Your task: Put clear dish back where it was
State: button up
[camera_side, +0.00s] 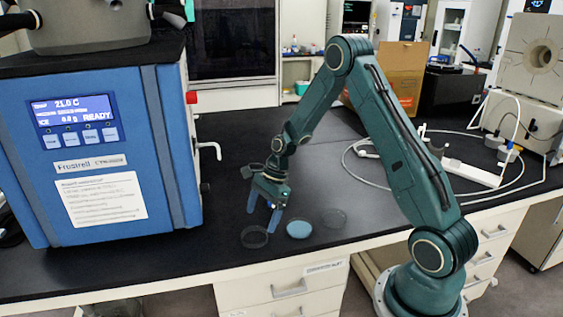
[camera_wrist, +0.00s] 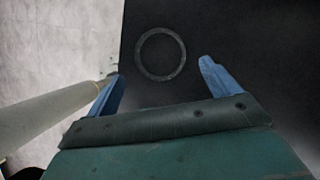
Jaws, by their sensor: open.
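I cannot tell for certain which one the task means. My gripper (camera_side: 263,212) points down, open and with nothing visible between its fingers, above the bench behind the left dish. In the wrist view, a clear ring-shaped dish (camera_wrist: 160,54) lies on the black surface beyond and between the open fingers (camera_wrist: 160,72).
The blue freeze dryer (camera_side: 105,150) stands close on the left, with a white valve handle (camera_side: 208,148) sticking out towards my gripper. White cables and a power strip (camera_side: 470,172) lie to the right behind my arm. A cardboard box (camera_side: 402,70) is at the back.

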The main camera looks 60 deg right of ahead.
jog(key=v, duration=0.7)
jog(key=shift+d+r, duration=0.1)
jog(key=shift+r, duration=0.1)
dwell(0.4)
jog(key=s+a+r+n+t+h, duration=0.1)
jog(key=s+a+r+n, duration=0.35)
jog(key=r, duration=0.25)
jog(key=s+a+r+n+h, duration=0.2)
jog(key=s+a+r+n, duration=0.3)
jog(key=r, duration=0.3)
jog(key=s+a+r+n+t, duration=0.1)
jog(key=s+a+r+n, duration=0.1)
jog(key=s+n, duration=0.4)
jog(key=s+a+r+n+t+h, duration=0.1)
jog(key=s+a+r+n+t, duration=0.1)
jog(key=s+n, duration=0.5)
jog(key=shift+s, duration=0.95)
